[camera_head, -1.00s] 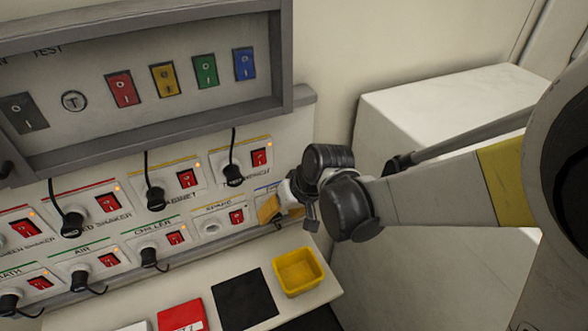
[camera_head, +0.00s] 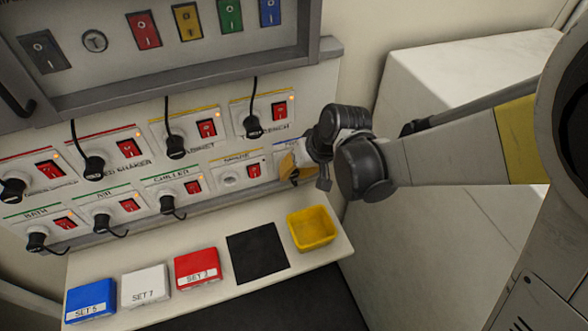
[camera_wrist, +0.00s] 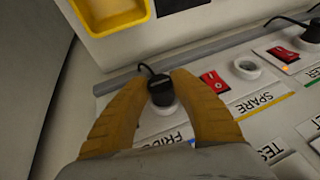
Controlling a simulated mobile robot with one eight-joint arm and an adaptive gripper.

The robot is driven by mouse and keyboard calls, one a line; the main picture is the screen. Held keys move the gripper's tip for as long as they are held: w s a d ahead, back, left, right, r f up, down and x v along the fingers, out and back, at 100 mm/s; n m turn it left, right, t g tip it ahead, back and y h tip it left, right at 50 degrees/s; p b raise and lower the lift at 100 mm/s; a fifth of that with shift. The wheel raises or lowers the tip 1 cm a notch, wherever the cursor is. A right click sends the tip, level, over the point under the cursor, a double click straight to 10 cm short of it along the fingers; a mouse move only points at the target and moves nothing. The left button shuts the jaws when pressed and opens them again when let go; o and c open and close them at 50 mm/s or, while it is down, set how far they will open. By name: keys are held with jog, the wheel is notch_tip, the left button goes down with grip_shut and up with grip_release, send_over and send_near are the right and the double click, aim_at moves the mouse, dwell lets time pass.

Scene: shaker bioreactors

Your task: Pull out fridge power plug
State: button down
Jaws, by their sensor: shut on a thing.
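The black fridge plug (camera_wrist: 161,92) stands between my two orange fingers in the wrist view, with its cable curling away at its top. A pale socket ring shows just below it; I cannot tell how deep the plug sits. The label "FRIDGE" (camera_wrist: 165,138) is partly covered by my fingers and reads upside down. My gripper (camera_wrist: 162,84) is shut on the plug. In the head view my gripper (camera_head: 292,163) is at the right end of the lower socket row, and hides the plug and most of the fridge panel (camera_head: 281,143). The fridge switch is hidden.
The empty SPARE socket (camera_head: 230,182) and its red switch (camera_head: 254,171) are just left. Several other plugged sockets fill the wall. A yellow bin (camera_head: 312,230), a black mat (camera_head: 257,254) and coloured set boxes lie on the shelf below. A white block (camera_head: 470,170) stands right.

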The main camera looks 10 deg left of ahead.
jog(key=shift+s, duration=0.1)
jog(key=shift+s+d, duration=0.35)
jog(key=shift+s, duration=0.05)
jog(key=shift+s+d, duration=0.1)
jog(key=shift+s, duration=0.05)
jog(key=shift+s+d, duration=0.25)
jog(key=shift+s, duration=0.2)
jog(key=shift+s, duration=0.1)
jog(key=shift+s+d, duration=0.4)
jog(key=shift+s, duration=0.2)
jog(key=shift+s+d, duration=0.4)
jog(key=shift+s, duration=0.2)
